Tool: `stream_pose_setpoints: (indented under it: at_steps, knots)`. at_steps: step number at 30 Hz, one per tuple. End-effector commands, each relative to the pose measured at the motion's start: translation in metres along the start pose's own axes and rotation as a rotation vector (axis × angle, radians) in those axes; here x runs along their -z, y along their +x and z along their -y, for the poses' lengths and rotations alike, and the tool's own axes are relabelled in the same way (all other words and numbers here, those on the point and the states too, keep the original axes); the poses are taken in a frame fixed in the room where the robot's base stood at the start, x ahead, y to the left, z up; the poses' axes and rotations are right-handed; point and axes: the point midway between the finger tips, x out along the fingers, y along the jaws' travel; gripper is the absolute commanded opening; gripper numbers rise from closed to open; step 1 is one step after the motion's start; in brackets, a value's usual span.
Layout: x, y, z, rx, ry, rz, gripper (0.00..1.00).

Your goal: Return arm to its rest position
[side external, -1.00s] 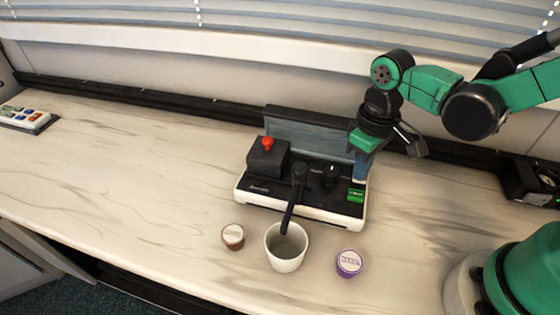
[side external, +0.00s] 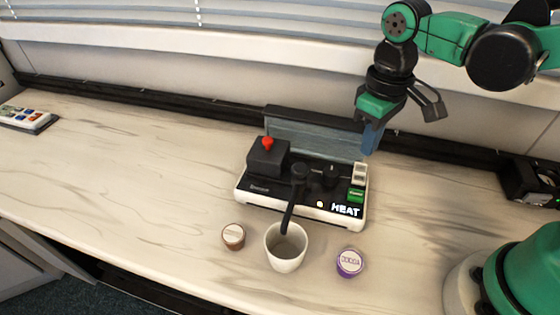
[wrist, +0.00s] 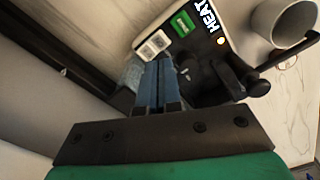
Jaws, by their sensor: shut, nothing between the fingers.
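My gripper (side external: 371,138) is shut and empty, raised above the right rear of the black and white drink machine (side external: 300,207). In the wrist view its blue fingers (wrist: 160,85) are together, with the machine beyond them. The machine shows a lit HEAT label (side external: 346,210) and a small glowing light (side external: 320,204) on its front. A white switch (side external: 360,173) and a green button (side external: 355,194) sit at its right end. A white mug (side external: 286,258) stands in front, under the black spout arm.
A brown pod (side external: 233,236) and a purple-rimmed cocoa pod (side external: 350,262) lie either side of the mug. A control panel (side external: 25,118) is at the far left and a black device (side external: 530,180) at the right. Window blinds are behind.

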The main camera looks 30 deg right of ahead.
Motion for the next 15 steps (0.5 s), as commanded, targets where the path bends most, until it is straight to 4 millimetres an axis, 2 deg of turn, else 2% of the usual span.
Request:
stream_pose_setpoints:
  at_steps: [5, 15]
  knots:
    - [-0.0004, -0.01, 0.0, 0.0, 0.0, 0.0, 0.0]
    - [-0.0008, -0.0112, -0.0007, -0.001, 0.004, -0.009, 0.0]
